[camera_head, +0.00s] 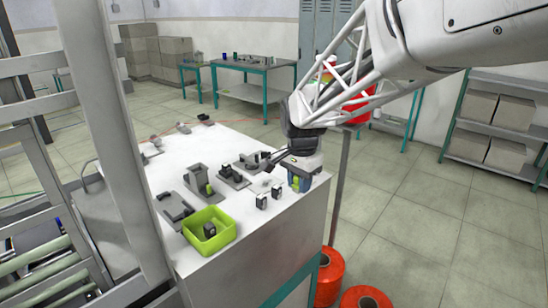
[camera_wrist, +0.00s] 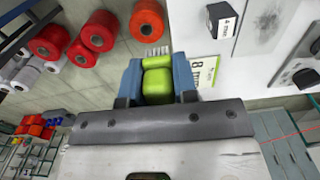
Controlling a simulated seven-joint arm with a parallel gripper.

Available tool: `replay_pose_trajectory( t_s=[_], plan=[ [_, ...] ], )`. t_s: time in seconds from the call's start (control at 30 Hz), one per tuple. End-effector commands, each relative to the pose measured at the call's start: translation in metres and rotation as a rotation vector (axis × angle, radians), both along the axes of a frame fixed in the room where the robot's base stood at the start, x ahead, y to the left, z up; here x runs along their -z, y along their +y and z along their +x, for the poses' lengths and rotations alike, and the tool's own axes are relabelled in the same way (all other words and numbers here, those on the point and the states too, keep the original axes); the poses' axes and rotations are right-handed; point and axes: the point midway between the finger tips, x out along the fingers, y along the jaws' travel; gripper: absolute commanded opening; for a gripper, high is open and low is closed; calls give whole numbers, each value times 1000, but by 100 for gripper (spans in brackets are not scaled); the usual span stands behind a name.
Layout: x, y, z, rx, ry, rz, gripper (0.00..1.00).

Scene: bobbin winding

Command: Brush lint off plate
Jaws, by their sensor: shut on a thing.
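My gripper (camera_wrist: 157,88) is shut on a yellow-green brush (camera_wrist: 157,85), held between its blue fingers. Pale bristles show past the brush's far end in the wrist view. In the head view my gripper (camera_head: 299,182) is at the right edge of the white worktable, with a bit of the green brush (camera_head: 295,184) between the fingers. A flat grey plate (camera_wrist: 262,27) lies on the white top at the upper right of the wrist view, apart from the brush. Small dark marks show on it; I cannot tell whether they are lint.
Black labelled blocks (camera_head: 262,201) stand on the worktable (camera_head: 245,225) near my gripper. A green bin (camera_head: 221,240) holding a dark block is at the front. Dark fixtures (camera_head: 202,180) stand farther left. Red spools (camera_head: 330,275) are on the floor beyond the table's edge.

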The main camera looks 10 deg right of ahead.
Motion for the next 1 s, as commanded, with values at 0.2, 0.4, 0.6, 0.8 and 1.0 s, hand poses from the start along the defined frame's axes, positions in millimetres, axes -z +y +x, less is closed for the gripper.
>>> replay_pose_trajectory(
  t_s=[0.2, 0.4, 0.6, 0.8, 1.0],
  plan=[
    [0, 0, 0, 0, 0, 0, 4],
    [0, 0, 0, 0, 0, 0, 8],
    [-1, 2, 2, -23, 0, 0, 8],
    [-3, 8, 7, -123, 0, 0, 8],
    [-8, 21, 17, -313, -1, 0, 8]
  ],
)
